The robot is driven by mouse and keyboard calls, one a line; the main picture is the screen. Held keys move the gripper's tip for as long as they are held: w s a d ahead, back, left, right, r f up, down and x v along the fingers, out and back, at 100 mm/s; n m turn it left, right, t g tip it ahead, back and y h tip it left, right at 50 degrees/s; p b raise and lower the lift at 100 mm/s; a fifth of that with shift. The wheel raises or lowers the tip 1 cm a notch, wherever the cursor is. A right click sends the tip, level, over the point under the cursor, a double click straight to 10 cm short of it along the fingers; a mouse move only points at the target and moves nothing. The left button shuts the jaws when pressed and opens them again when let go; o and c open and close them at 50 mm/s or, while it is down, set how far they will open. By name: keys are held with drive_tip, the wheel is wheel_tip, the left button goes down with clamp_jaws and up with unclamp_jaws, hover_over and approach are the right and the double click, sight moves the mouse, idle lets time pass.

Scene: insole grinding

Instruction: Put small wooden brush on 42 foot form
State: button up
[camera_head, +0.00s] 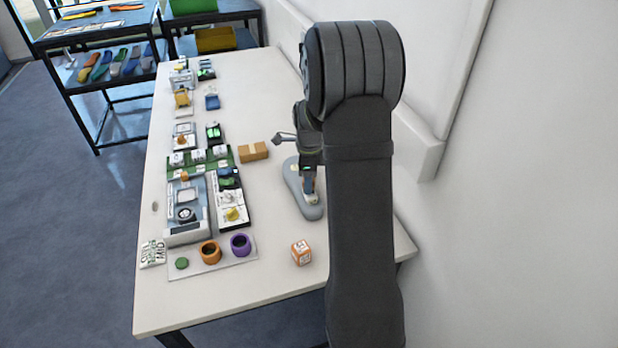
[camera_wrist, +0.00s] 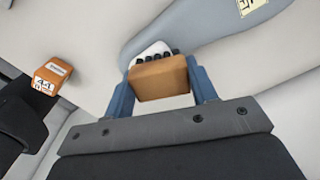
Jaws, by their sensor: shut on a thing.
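My gripper (camera_wrist: 163,72) is shut on the small wooden brush (camera_wrist: 160,82), whose tan block sits between the two blue fingers. Its dark bristles show just beyond the block, against a white patch. The grey-blue foot form (camera_wrist: 200,25) lies behind the brush in the wrist view, with a pale label (camera_wrist: 250,5) cut off by the top edge; its number is not readable. In the head view the foot form (camera_head: 311,211) lies on the table under my gripper (camera_head: 308,187). I cannot tell whether the brush touches the form.
An orange block marked 44 (camera_wrist: 45,88) shows at left in the wrist view; an orange and white cube (camera_head: 301,252) stands at the table's front right. A cardboard box (camera_head: 254,151), a grey machine (camera_head: 186,235) and a tray with orange and purple cups (camera_head: 222,265) stand left of the form.

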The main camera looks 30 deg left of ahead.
drive_tip(key=shift+f, duration=0.2)
drive_tip(key=o, duration=1)
drive_tip(key=shift+c, duration=0.2)
drive_tip(key=shift+r, duration=0.1)
wheel_tip(320, 180, up, 12)
